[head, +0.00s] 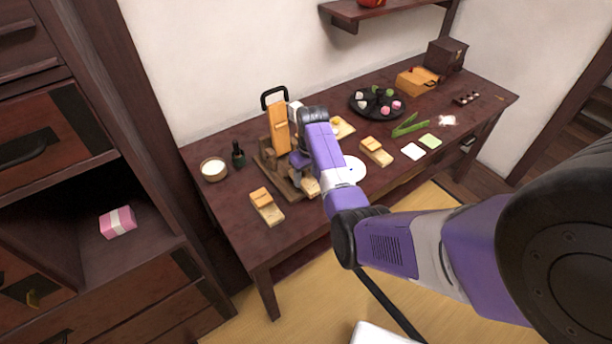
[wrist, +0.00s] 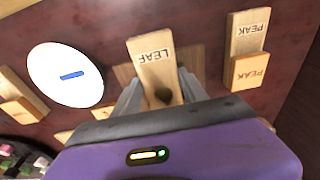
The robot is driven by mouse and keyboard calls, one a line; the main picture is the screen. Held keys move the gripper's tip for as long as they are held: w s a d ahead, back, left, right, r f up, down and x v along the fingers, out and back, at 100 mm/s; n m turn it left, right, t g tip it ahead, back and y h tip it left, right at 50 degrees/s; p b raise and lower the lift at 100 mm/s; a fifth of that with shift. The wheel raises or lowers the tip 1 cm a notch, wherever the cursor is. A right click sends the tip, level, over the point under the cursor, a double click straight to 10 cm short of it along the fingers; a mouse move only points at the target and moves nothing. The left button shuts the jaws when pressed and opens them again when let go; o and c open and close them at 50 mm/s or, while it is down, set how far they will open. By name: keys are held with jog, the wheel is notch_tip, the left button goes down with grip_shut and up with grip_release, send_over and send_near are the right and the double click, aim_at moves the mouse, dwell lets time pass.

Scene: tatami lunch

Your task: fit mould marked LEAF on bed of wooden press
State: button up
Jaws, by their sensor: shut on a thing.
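The wooden mould marked LEAF (wrist: 155,66) is between my gripper's fingers (wrist: 160,97) in the wrist view, its label end sticking out past them. In the head view its pale end (head: 311,187) shows just beside my gripper, which is mostly hidden by my arm. The wooden press (head: 279,130), with an upright orange board and black handle, stands directly left of my gripper. Its brown base (head: 264,164) is partly covered by my wrist. In the wrist view brown wood lies beneath the mould; I cannot tell whether the mould touches it.
A two-part mould marked PEAK (head: 267,212) lies at the front left; it also shows in the wrist view (wrist: 246,72). A white disc (wrist: 65,75) and another mould (head: 376,153) lie right of the press. A bowl (head: 214,170) and dark bottle (head: 238,155) stand left.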

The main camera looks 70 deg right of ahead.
jog(key=shift+f+b, duration=0.5)
jog(key=shift+f, duration=0.4)
jog(key=o, duration=1.5)
jog(key=r, duration=0.5)
jog(key=s+r, duration=0.1)
jog(key=r, duration=0.1)
jog(key=shift+a+r, duration=0.25)
jog(key=shift+r, duration=0.1)
jog(key=shift+w, duration=0.1)
